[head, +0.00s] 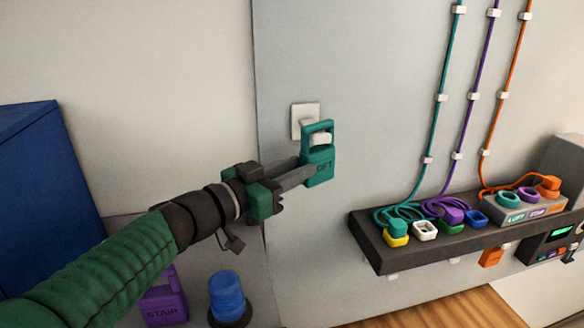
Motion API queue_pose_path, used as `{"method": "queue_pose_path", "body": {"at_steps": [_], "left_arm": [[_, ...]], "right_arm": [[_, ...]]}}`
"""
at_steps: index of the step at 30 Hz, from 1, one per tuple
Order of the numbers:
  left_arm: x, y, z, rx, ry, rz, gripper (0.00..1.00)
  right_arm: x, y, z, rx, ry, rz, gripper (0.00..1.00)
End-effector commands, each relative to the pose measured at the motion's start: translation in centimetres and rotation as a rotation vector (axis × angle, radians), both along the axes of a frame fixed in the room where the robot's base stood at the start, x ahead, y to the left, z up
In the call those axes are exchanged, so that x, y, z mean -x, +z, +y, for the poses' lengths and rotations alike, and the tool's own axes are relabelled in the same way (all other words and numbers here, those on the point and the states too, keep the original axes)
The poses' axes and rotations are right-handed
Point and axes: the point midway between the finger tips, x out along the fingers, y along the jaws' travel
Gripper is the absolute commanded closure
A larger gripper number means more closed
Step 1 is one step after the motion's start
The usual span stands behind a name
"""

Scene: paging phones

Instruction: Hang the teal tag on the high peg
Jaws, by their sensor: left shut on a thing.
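The teal tag (319,171) is in the middle of the head view, upright, with its loop at the top and lettering on its lower face. A white peg (321,138) on a square wall plate (298,121) shows through the tag's loop. I cannot tell whether the loop rests on the peg or only surrounds it. My left gripper (302,178) is shut on the tag's lower left side. Its fingers hide part of that side. My right gripper is not in view.
A dark shelf (372,250) on the right holds coiled cables, coloured sockets and a labelled box (520,212). A purple tag marked STAIR (165,306) and a blue knob (227,296) are below my left arm. A blue cabinet (45,200) stands at left. The grey panel around the peg is clear.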

Motion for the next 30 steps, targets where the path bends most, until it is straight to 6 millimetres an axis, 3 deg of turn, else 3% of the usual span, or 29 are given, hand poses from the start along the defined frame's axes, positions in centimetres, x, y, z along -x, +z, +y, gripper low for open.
{"method": "queue_pose_path", "body": {"at_steps": [7, 8, 13, 23, 30], "left_arm": [[-0.1, 0.0, -0.2, 0.001, -0.007, -0.002, 1.0], [-0.1, 0.0, -0.2, 0.0, -0.007, -0.001, 0.68], [-0.1, 0.0, -0.1, 0.001, -0.005, -0.001, 0.47], [0.2, -0.1, 0.3, 0.001, -0.002, -0.002, 0.47], [3.4, -0.6, 3.2, -0.002, -0.001, -0.003, 0.47]], "right_arm": [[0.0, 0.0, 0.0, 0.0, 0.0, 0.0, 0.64], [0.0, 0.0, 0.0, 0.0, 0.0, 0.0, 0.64], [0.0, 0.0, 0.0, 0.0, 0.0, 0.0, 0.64], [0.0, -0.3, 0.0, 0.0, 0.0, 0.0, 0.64], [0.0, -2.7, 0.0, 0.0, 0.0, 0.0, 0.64]]}}
